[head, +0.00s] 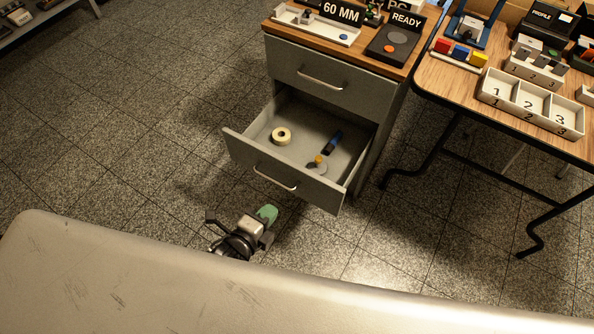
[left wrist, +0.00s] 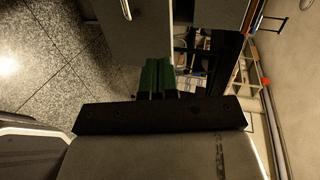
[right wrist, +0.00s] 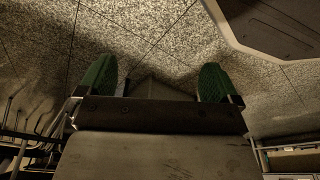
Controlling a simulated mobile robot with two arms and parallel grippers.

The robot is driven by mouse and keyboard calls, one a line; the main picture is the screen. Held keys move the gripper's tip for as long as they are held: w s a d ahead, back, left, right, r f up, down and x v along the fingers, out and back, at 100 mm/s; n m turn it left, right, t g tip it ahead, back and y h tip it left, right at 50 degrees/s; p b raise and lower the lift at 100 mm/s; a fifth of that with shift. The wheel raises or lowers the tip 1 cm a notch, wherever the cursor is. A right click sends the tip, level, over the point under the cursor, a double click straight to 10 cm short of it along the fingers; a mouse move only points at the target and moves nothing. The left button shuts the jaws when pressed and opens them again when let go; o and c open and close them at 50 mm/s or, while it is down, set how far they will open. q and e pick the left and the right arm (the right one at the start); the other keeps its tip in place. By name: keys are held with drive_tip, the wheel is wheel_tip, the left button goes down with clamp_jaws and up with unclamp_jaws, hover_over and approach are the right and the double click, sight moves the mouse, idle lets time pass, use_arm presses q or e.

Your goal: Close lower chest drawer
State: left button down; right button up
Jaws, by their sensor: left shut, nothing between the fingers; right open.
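The lower chest drawer (head: 250,152) is pulled out from the grey chest (head: 391,122) in the head view. Its front has a curved metal handle (head: 275,180). The upper drawer (head: 315,75) is shut. My left gripper (head: 266,214) has its green fingertips together, empty, in front of and apart from the lower drawer front. In the left wrist view, its closed fingers (left wrist: 156,77) point towards a grey panel with a metal handle (left wrist: 126,10). My right gripper (right wrist: 157,82) is open and empty in the right wrist view, over the tiled floor; it is not seen in the head view.
A tape roll (head: 281,135), a blue and black tool (head: 333,143) and an orange-topped piece (head: 318,162) lie in the open drawer. A wooden table (head: 455,90) with trays stands right of the chest. Tiled floor (head: 120,150) is clear at left.

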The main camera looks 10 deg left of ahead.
sight(302, 173)
use_arm(q)
drive_tip(key=b+x, duration=0.1)
drive_tip(key=x, duration=0.3)
drive_tip(key=b+x, duration=0.1)
drive_tip(key=x, duration=0.3)
drive_tip(key=b+x, duration=0.1)
drive_tip(key=x, duration=0.4)
drive_tip(key=shift+r, duration=0.3)
drive_tip(key=shift+w+d, duration=0.2)
drive_tip(key=shift+w, duration=0.3)
use_arm(e)
drive_tip(key=w+r, duration=0.3)
drive_tip(key=r, duration=0.5)
drive_tip(key=shift+w+a+r+t, duration=0.2)
drive_tip(key=shift+w+a+t, duration=0.05)
drive_tip(key=shift+w+t, duration=0.05)
